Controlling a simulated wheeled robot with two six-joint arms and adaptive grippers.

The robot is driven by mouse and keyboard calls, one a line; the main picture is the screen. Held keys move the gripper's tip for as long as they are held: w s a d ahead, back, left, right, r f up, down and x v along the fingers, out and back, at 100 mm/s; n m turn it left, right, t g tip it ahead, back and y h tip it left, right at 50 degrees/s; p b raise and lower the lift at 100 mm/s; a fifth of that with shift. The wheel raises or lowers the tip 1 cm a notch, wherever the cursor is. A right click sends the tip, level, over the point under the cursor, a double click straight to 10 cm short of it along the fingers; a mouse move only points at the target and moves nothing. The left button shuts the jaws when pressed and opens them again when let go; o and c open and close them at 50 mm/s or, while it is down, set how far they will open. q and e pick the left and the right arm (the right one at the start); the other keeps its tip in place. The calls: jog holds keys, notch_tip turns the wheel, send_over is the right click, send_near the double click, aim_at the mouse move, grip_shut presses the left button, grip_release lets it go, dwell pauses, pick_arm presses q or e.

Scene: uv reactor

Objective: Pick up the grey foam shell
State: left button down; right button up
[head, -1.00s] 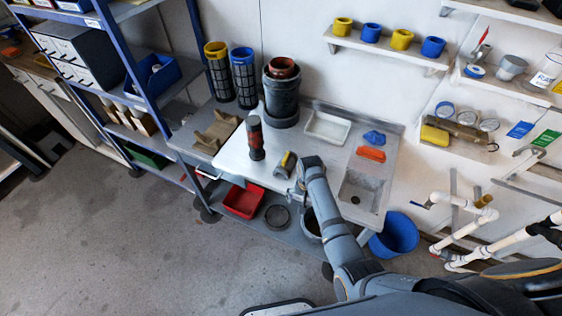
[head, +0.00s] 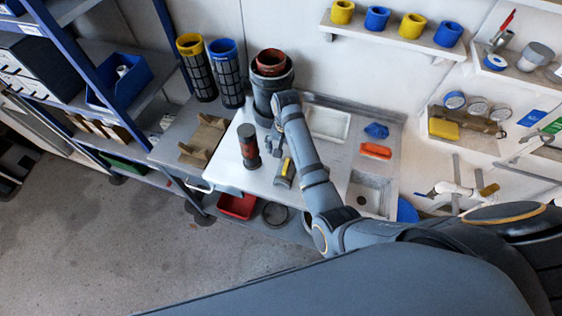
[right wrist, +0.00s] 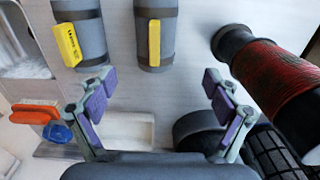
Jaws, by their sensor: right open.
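A grey half-round shell (head: 285,172) with a yellow strip lies on the white worktop. It shows in the right wrist view (right wrist: 170,38) just beyond and between the fingertips, untouched. A second grey shell (right wrist: 92,42) with a yellow label lies beside it, to the left in that view; in the head view my arm seems to hide it. I cannot tell which is foam. My right gripper (right wrist: 160,82) is open and empty; in the head view it hangs over the worktop (head: 270,147) behind the shell. My left gripper is not in view.
A red and black cylinder (head: 249,147) stands close left of the shell. A dark pot with a rusty inner ring (head: 271,68) stands behind my gripper. A white tray (head: 328,124), an orange piece (head: 375,151) and a sink (head: 368,197) lie to the right.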

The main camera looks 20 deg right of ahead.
aim_at(287, 163)
jog(key=f, duration=0.1)
jog(key=s+f, duration=0.1)
jog(key=f, duration=0.2)
jog(key=shift+s+d, duration=0.15)
jog(key=shift+s, duration=0.2)
jog(key=shift+w+f, duration=0.25)
jog(key=shift+f, duration=0.05)
notch_tip(287, 163, down, 4)
jog(key=shift+s+f+p, duration=0.1)
jog(key=shift+p, duration=0.55)
jog(key=shift+f, duration=0.55)
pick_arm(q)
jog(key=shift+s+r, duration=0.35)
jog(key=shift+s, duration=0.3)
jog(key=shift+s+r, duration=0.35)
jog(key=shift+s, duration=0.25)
pick_arm(e)
jog(key=c, duration=1.1)
jog(key=shift+o, duration=0.2)
jog(key=shift+r, duration=0.1)
